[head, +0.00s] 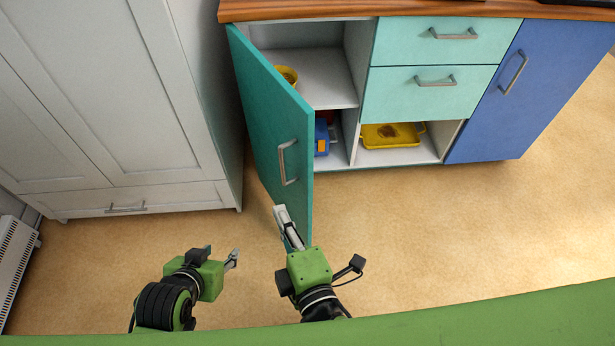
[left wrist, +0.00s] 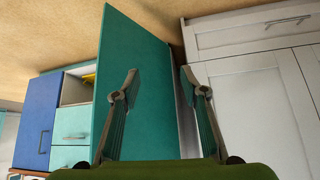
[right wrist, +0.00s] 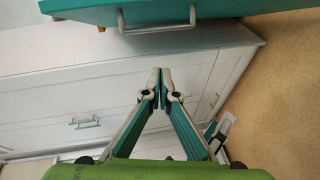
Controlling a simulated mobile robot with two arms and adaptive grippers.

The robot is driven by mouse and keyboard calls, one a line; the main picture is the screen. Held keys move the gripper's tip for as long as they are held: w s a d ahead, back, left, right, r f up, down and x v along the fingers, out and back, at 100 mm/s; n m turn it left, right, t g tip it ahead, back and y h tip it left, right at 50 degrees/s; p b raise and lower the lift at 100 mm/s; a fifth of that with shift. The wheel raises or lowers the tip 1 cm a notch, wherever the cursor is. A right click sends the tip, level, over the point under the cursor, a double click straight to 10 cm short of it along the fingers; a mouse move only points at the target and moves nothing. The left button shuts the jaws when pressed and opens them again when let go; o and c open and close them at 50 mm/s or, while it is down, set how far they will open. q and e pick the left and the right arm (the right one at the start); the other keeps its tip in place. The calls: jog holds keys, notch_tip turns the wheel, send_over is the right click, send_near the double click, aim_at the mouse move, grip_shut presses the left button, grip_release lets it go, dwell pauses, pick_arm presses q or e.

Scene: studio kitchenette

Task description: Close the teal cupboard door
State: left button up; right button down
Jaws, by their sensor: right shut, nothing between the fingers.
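The teal cupboard door (head: 269,128) stands wide open in the head view, swung out from the cupboard's left side. Its metal handle (head: 287,162) is on the outer face, near the free edge. My right gripper (head: 282,214) is shut and empty, low by the door's free edge on the outer-face side; I cannot tell whether it touches. In the right wrist view the door (right wrist: 230,14) and handle (right wrist: 157,28) lie beyond the shut fingertips (right wrist: 161,78). My left gripper (head: 233,259) is left of the door. Its fingers (left wrist: 158,80) are spread and empty, with the door (left wrist: 150,60) ahead.
A white wardrobe (head: 120,90) stands close on the left. Drawers (head: 430,92) and a blue door (head: 530,90) are right. The floor (head: 450,220) is clear.

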notch_tip(320, 180, up, 7)
jog(key=d+t+b, duration=0.2)
jog(key=d, duration=0.1)
pick_arm(q)
jog(key=s+a+r+g+y+p, duration=0.1)
jog(key=s+g+p, duration=0.1)
jog(key=s, duration=0.4)
jog(key=s+a+r+g+p, duration=0.2)
jog(key=s, duration=0.4)
pick_arm(e)
jog(key=p, duration=0.1)
send_over(300, 150)
jog(key=s+a, duration=0.4)
jog(key=s, duration=0.1)
pick_arm(q)
jog(key=p+x, duration=0.1)
jog(key=x, duration=0.7)
jog(key=shift+s+d+f+g, duration=0.15)
jog(key=shift+s+d+g, duration=0.1)
jog(key=shift+d+g, duration=0.1)
pick_arm(e)
jog(key=shift+w+d+r+n, duration=0.1)
jog(key=shift+w+d+n, duration=0.2)
jog(key=shift+d, duration=0.6)
jog(key=shift+w+d+n, duration=0.2)
jog(key=shift+w+d, duration=0.1)
jog(key=shift+d, duration=0.6)
